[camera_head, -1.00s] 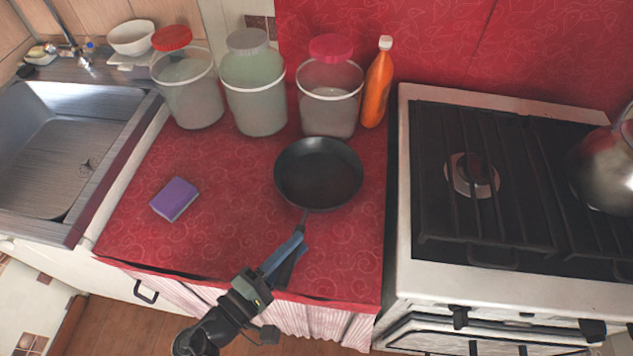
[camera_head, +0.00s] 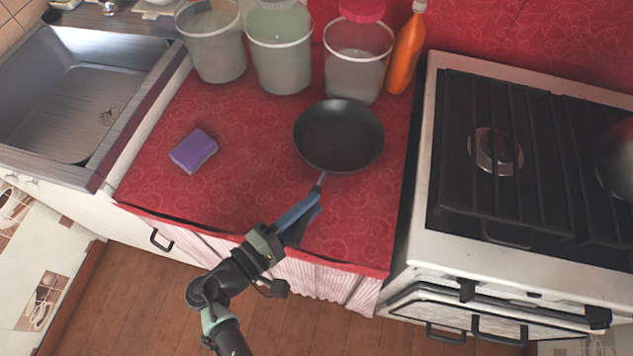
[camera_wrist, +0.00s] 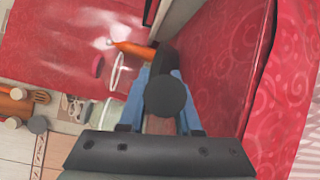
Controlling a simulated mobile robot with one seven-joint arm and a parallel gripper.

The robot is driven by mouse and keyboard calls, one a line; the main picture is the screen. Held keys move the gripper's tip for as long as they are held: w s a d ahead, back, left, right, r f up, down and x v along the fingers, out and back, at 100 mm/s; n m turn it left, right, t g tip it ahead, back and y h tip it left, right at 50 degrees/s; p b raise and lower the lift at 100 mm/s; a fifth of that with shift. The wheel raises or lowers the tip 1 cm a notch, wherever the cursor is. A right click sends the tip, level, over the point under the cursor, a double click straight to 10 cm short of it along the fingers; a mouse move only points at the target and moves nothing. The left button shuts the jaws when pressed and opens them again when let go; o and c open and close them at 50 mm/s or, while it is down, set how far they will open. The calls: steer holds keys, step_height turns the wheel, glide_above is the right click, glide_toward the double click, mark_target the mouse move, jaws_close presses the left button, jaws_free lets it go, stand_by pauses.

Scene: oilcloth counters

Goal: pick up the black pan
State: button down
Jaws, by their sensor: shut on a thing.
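The black pan (camera_head: 338,137) is on the red counter in the head view, in front of the clear jars, its bowl facing up. Its handle points toward the counter's front edge. My gripper (camera_head: 314,200) comes from the front with blue fingers and is shut on the handle. I cannot tell whether the pan is clear of the cloth. In the wrist view my gripper (camera_wrist: 162,110) has its blue fingers on both sides of the handle. A dark round shape stands in front of them and hides part of the grip.
Several clear jars (camera_head: 283,65) and an orange bottle (camera_head: 406,50) stand behind the pan. A purple sponge (camera_head: 194,151) lies to its left. The stove (camera_head: 425,180) is close on the right, the sink (camera_head: 80,90) at far left. The red counter (camera_head: 245,180) is bare between sponge and pan.

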steer(key=shift+r, duration=0.35)
step_height(320, 180, up, 18)
steer(key=p, duration=0.3)
steer(key=shift+f, duration=0.25)
stand_by(0.5)
steer(key=n+t+y+p, duration=0.2)
steer(key=n+t+y, duration=0.1)
steer(key=y, duration=0.1)
glide_above(303, 236)
steer(key=w+a, duration=0.2)
steer(key=a, duration=0.1)
step_height(303, 236, down, 7)
steer(key=s+f+n+t+y, duration=0.1)
steer(key=y, duration=0.1)
steer(key=d+f+n+y+p, duration=0.1)
steer(key=f+n+y, duration=0.1)
steer(key=s+f+n+t+y+p, duration=0.1)
steer(key=f, duration=0.1)
steer(key=shift+s+d+f+n+t+y, duration=0.25)
steer(key=shift+s+d+n+t+y, duration=0.05)
steer(key=shift+d+y, duration=0.1)
steer(key=shift+w+d+f+n+y+p, duration=0.2)
steer(key=shift+d+n+y, duration=0.1)
steer(key=shift+y, duration=0.25)
steer(key=shift+w+d+f+n+y+p, duration=0.1)
steer(key=shift+d+n+y+p, duration=0.15)
steer(key=shift+y, duration=0.3)
steer(key=shift+w+d+n+y, duration=0.4)
steer(key=shift+d+n+y, duration=0.1)
steer(key=shift+y, duration=0.1)
